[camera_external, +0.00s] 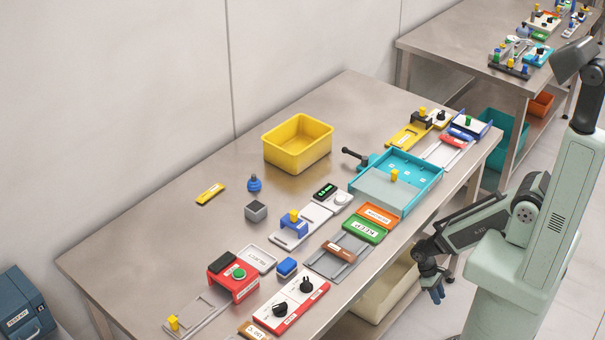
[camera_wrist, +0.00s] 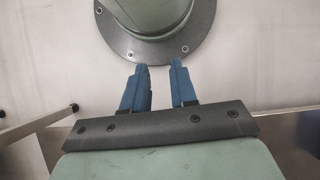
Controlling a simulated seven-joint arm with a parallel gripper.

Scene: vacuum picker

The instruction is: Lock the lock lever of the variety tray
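The teal tray (camera_external: 438,180), which I take to be the variety tray, lies toward the far right part of the steel table. A grey plate (camera_external: 378,190) covers its near-left part, with a yellow knob (camera_external: 394,175) standing on it. A black lever (camera_external: 352,153) with a round-ended handle sticks out from a teal mount at the tray's far-left corner; whether it is locked is too small to tell. No readable label shows on the tray. My gripper (camera_external: 437,294) hangs off the table's front edge, away from the tray. In the wrist view its blue fingers (camera_wrist: 160,65) are apart and empty.
A red switch panel (camera_external: 292,305) lies nearer. The table's back left is clear.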

